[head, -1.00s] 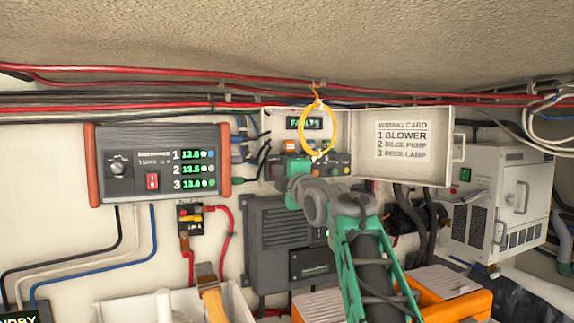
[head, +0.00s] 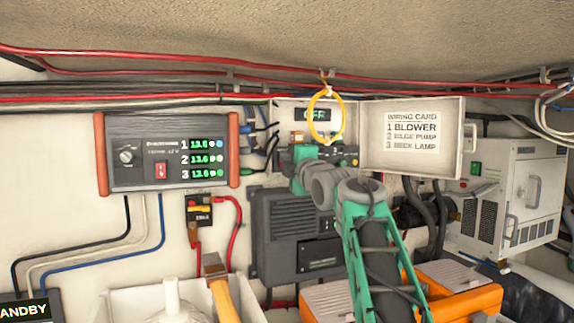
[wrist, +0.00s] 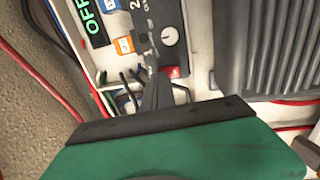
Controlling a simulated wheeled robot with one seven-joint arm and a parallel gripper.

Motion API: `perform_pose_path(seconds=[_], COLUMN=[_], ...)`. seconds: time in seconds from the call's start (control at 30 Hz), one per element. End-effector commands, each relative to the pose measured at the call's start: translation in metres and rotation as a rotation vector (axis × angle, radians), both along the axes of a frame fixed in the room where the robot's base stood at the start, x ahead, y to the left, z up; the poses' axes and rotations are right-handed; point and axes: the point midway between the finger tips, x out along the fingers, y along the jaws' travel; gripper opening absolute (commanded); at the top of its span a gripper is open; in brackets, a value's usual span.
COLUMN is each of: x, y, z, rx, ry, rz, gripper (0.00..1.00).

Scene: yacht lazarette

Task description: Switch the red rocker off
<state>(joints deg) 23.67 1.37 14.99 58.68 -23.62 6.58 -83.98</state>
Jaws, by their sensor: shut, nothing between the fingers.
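My gripper (wrist: 153,78) is shut and empty in the wrist view, its dark fingertips at a control panel inside the open white box (head: 287,113). A small red part (wrist: 174,72) shows right beside the fingertips; it may be a rocker, but its tilt is unclear. The box's green display (head: 313,115) reads OFF and also shows in the wrist view (wrist: 88,20). In the head view my arm hides the fingertips and part of that panel. Another red rocker (head: 160,170) sits on the dark wall unit (head: 126,180) at left, away from my gripper.
A yellow loop (head: 314,122) hangs in front of the box. The open lid (head: 412,165) carries a wiring card. A wooden handle (head: 222,290) rises from a white bin below. A grey-white machine (head: 500,195) stands at right. Cables run along the wall.

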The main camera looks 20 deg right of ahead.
Motion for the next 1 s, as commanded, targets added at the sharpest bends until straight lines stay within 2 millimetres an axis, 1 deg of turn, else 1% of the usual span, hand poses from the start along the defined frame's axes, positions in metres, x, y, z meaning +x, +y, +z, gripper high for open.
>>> perform_pose_path(seconds=[0.03, 0.13, 0.2, 0.4, 0.5, 0.6, 0.67, 1.0], x=[-0.009, -0.026, -0.045, -0.091, -0.107, -0.117, -0.119, -0.12], y=[0.0, 0.0, -0.001, 0.002, 0.002, 0.003, 0.003, 0.003], z=[-0.003, -0.001, 0.003, 0.009, 0.012, 0.015, 0.015, 0.016], rx=[-0.003, -0.004, -0.004, -0.004, -0.003, -0.001, -0.002, -0.001], ry=[-0.006, -0.007, -0.007, -0.004, -0.003, -0.002, -0.001, 0.0], rz=[-0.002, -0.001, -0.005, 0.0, 0.003, 0.004, 0.005, 0.004], gripper=[0.0, 0.0, 0.0, 0.0, 0.0, 0.0, 0.0, 0.0])
